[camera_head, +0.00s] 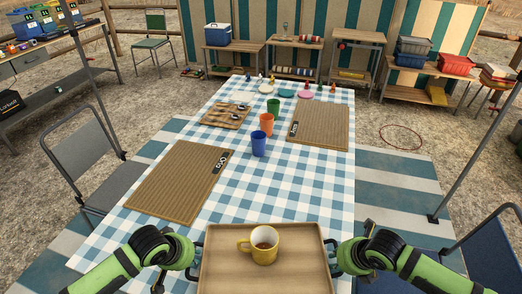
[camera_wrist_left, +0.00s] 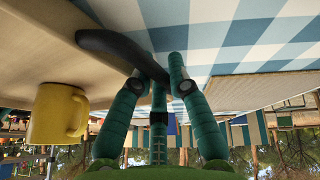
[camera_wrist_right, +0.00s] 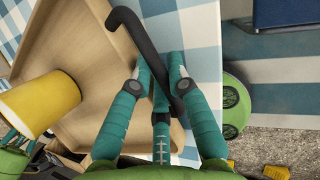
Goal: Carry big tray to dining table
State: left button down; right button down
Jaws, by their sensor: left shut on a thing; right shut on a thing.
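The big wooden tray (camera_head: 222,280) is level at the near end of the dining table (camera_head: 262,190), which has a blue-and-white checked cloth. My left gripper (camera_head: 195,257) is shut on the tray's left dark handle, seen in the left wrist view (camera_wrist_left: 108,45). My right gripper (camera_head: 334,258) is shut on the right handle, seen in the right wrist view (camera_wrist_right: 143,45). The tray overlaps the table's near end in the head view; I cannot tell whether it touches the cloth.
Two woven placemats (camera_head: 178,184) (camera_head: 320,126) lie on the table. Blue, orange and green cups (camera_head: 259,144) stand mid-table, with a wooden cutlery tray (camera_head: 227,115) and plates (camera_head: 305,95) beyond. Chairs flank the table (camera_head: 92,155) (camera_head: 495,245). Cloth is bare just beyond the tray.

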pick_arm(q)
jog(key=shift+d+f+b, duration=0.15)
jog(key=shift+f+b, duration=0.35)
jog(key=shift+f, duration=0.2)
pick_arm(e)
jog(key=shift+a+f, duration=0.15)
jog(key=shift+f, duration=0.5)
pick_arm(q)
jog(key=c, duration=1.2)
grip_release()
jog(key=shift+r, duration=0.15)
pick_arm(e)
jog(key=c, duration=1.2)
grip_release()
jog(key=shift+r, duration=0.1)
pick_arm(q)
jog(key=shift+r, duration=0.15)
pick_arm(e)
jog(key=shift+r, duration=0.15)
